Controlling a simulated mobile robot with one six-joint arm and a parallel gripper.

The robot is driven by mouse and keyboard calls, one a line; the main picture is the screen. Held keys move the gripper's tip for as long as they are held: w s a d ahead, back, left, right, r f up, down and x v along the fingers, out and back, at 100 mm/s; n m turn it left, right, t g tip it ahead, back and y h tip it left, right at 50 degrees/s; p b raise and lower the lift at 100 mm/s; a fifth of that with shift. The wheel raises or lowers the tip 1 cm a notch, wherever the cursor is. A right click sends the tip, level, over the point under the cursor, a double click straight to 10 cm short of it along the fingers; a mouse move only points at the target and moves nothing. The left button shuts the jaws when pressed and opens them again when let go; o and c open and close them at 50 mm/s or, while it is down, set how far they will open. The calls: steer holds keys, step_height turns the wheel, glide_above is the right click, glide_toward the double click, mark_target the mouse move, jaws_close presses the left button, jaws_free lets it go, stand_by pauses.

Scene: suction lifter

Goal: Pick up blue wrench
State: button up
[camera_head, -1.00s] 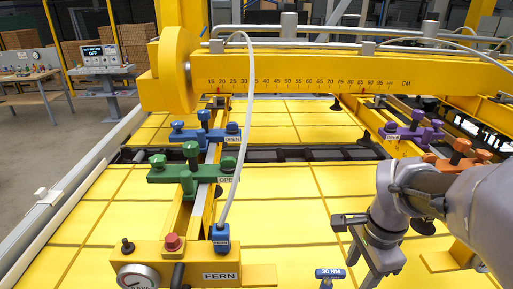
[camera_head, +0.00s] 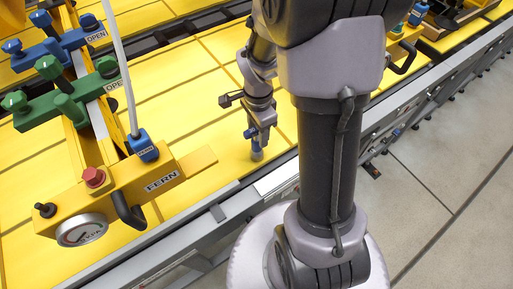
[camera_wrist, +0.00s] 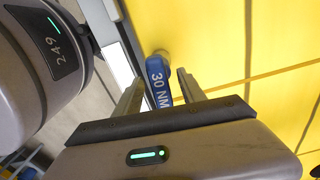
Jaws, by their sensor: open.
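The blue wrench (camera_wrist: 158,84), marked "30 NM", shows in the wrist view between the two fingers of my gripper (camera_wrist: 160,76). The fingers are apart, one on each side of its handle, and I cannot tell whether either touches it. In the head view my gripper (camera_head: 264,122) points down at the wrench near the front edge of the yellow panel. Only a small blue part of the wrench (camera_head: 250,133) shows there; the rest is hidden by the fingers.
The yellow lifter beam marked FERN (camera_head: 160,183), with a gauge (camera_head: 82,230) and a red button (camera_head: 93,176), stands to the left. Green (camera_head: 60,92) and blue (camera_head: 50,42) valve handles lie behind it. A grey rail (camera_head: 215,212) runs along the panel's front edge.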

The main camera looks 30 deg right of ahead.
step_height(320, 180, down, 2)
steer(key=shift+w, duration=0.15)
steer(key=shift+r, duration=0.1)
jaws_close()
